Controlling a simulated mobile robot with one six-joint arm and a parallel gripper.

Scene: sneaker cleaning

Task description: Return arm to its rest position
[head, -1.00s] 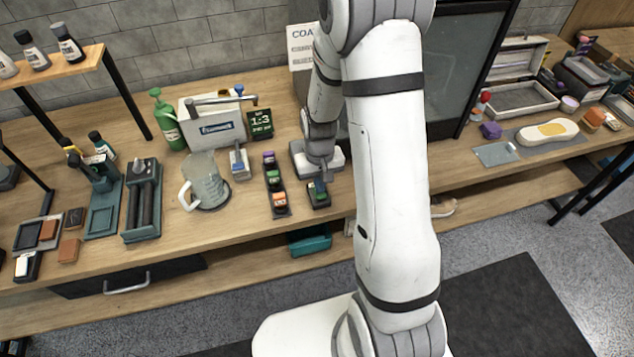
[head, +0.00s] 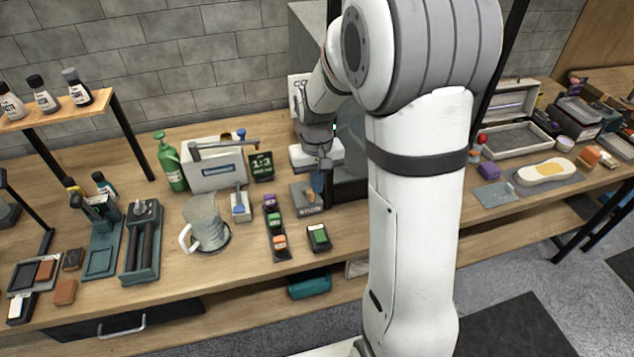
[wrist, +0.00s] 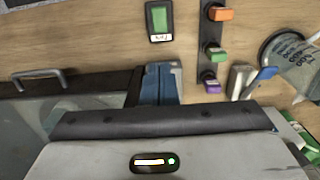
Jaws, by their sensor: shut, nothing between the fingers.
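My gripper (head: 317,187) hangs above the workbench (head: 200,262) in the head view, with its narrow blue-grey fingers pointing down. The fingers also show at the middle of the wrist view (wrist: 161,82), together and empty. A small dark block with a green top (head: 318,237) sits on the bench, apart from the fingers and nearer the front edge. It also lies beyond the fingers in the wrist view (wrist: 159,20). My arm fills the middle right of the head view and hides part of the bench.
A holder with purple, green and orange pieces (head: 275,228) stands left of the gripper. A clear jug (head: 205,224), a white bin (head: 216,170) and a green bottle (head: 171,163) are farther left. A dark glass-fronted cabinet (head: 350,150) stands close behind and right.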

